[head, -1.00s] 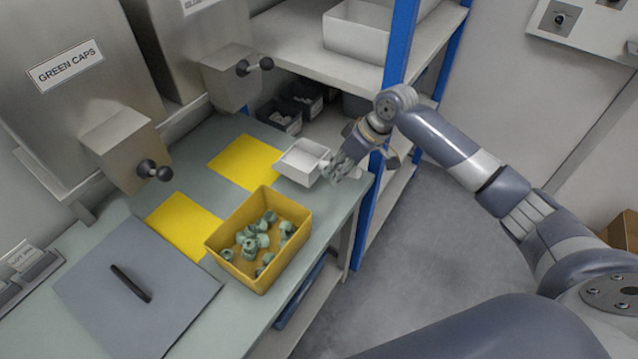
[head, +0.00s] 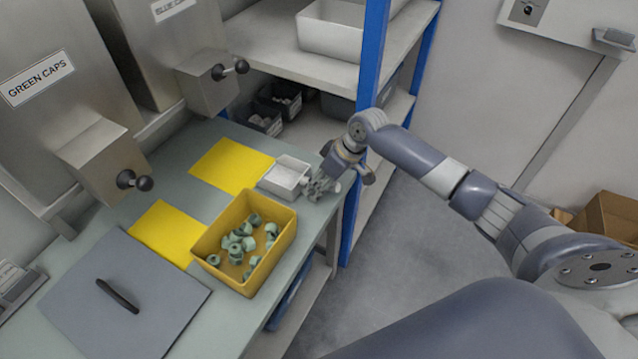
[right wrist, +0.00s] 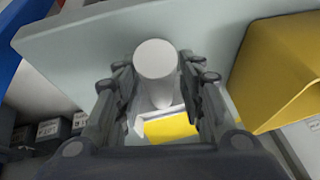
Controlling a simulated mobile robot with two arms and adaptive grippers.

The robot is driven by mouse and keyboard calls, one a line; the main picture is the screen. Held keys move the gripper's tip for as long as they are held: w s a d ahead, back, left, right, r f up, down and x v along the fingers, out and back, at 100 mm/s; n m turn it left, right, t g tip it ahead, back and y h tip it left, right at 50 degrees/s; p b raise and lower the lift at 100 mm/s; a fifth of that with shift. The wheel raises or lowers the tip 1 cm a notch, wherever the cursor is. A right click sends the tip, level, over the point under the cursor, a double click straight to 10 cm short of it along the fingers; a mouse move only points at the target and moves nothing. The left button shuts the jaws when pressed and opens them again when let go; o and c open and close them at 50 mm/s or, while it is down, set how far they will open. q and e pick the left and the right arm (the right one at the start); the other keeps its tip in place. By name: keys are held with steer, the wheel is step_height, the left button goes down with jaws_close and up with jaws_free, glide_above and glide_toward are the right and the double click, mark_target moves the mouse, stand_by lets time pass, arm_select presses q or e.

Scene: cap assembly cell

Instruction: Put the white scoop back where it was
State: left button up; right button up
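The white scoop (head: 284,177) is a small open white box at the back right corner of the green-grey bench (head: 325,207), by the right edge of the far yellow mat (head: 231,165). It looks level and down on the bench. Its handle points toward my right gripper (head: 322,186). In the right wrist view the round handle end (right wrist: 156,59) stands between the two fingers of my right gripper (right wrist: 160,92), with a gap showing beside it, so the fingers look open around the handle. The scoop's box is partly hidden there. My left gripper is not in view.
A yellow bin (head: 275,262) with several green caps stands just in front of the scoop. A blue rack post (head: 366,110) rises close behind my right arm. Two dispensers with black knobs line the left. A grey lid (head: 125,295) lies front left.

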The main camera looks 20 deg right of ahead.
steer(key=shift+d+r, duration=0.2)
steer(key=shift+r, duration=0.3)
steer(key=v, duration=1.1)
steer(key=shift+b, duration=0.35)
steer(key=shift+s+d+r, duration=0.1)
steer(key=shift+d, duration=0.05)
